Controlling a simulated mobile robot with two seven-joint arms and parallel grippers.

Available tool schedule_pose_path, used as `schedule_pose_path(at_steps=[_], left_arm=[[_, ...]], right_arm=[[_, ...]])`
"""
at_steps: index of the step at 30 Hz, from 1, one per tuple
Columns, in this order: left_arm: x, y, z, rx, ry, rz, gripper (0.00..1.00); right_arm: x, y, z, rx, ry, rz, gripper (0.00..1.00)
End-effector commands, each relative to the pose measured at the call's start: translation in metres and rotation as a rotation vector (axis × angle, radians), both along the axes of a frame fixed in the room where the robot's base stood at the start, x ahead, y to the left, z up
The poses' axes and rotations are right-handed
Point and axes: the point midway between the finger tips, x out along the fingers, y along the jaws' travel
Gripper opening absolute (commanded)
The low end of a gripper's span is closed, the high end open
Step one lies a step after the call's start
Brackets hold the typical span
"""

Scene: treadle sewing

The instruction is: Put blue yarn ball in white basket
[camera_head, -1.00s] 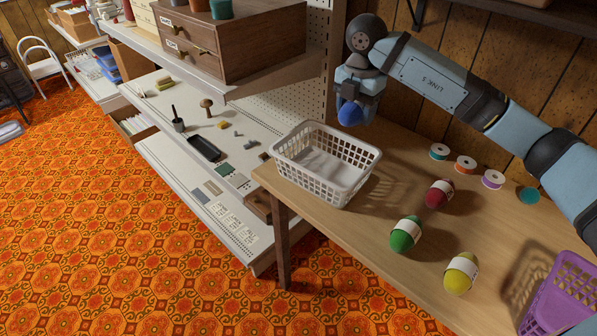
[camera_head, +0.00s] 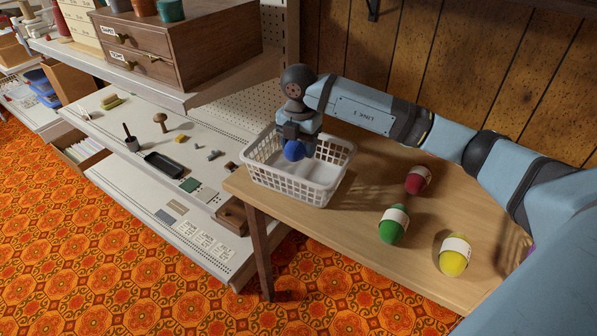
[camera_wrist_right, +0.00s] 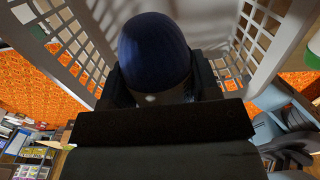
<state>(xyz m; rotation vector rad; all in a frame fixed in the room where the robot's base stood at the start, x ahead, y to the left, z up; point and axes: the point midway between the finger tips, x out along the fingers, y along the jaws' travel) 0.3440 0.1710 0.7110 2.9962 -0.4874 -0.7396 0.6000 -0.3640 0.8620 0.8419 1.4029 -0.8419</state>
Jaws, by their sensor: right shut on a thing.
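The blue yarn ball (camera_head: 294,150) is held in my right gripper (camera_head: 297,140), which is shut on it. It hangs over the opening of the white basket (camera_head: 318,192), near the basket's far left side. In the right wrist view the yarn ball (camera_wrist_right: 155,48) sits between the dark fingers, with the basket's lattice walls (camera_wrist_right: 262,40) on both sides. How far the ball is below the rim is hard to tell. The basket stands on the left end of the wooden table (camera_head: 345,215). My left gripper is not in view.
A red ball (camera_head: 418,181), a green ball (camera_head: 394,226) and a yellow ball (camera_head: 454,256) stand on the table right of the basket. A shelf with a wooden drawer cabinet (camera_head: 180,60) is at the left. My right arm spans the table's back.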

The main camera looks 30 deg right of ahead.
Motion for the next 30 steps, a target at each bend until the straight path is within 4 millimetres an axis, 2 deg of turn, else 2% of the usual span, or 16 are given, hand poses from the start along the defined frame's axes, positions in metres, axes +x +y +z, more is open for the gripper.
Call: schedule_pose_path(at_steps=[1, 3, 11, 18, 29, 30], left_arm=[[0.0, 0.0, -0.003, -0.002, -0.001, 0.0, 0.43], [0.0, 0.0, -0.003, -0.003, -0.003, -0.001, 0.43], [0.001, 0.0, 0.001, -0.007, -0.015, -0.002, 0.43], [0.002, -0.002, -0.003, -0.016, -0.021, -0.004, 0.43], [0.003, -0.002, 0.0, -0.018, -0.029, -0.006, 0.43], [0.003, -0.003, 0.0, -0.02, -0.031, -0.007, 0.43]], right_arm=[[0.0, 0.0, -0.013, 0.0, 0.002, -0.001, 0.33], [0.0, 0.0, -0.024, 0.0, 0.001, -0.001, 0.33], [0.0, 0.0, -0.043, 0.0, 0.0, -0.001, 0.33], [0.0, 0.0, -0.076, 0.0, 0.001, -0.001, 0.33], [0.0, 0.0, -0.08, -0.001, 0.0, -0.001, 0.33], [0.0, 0.0, -0.08, -0.001, 0.0, -0.001, 0.58]])
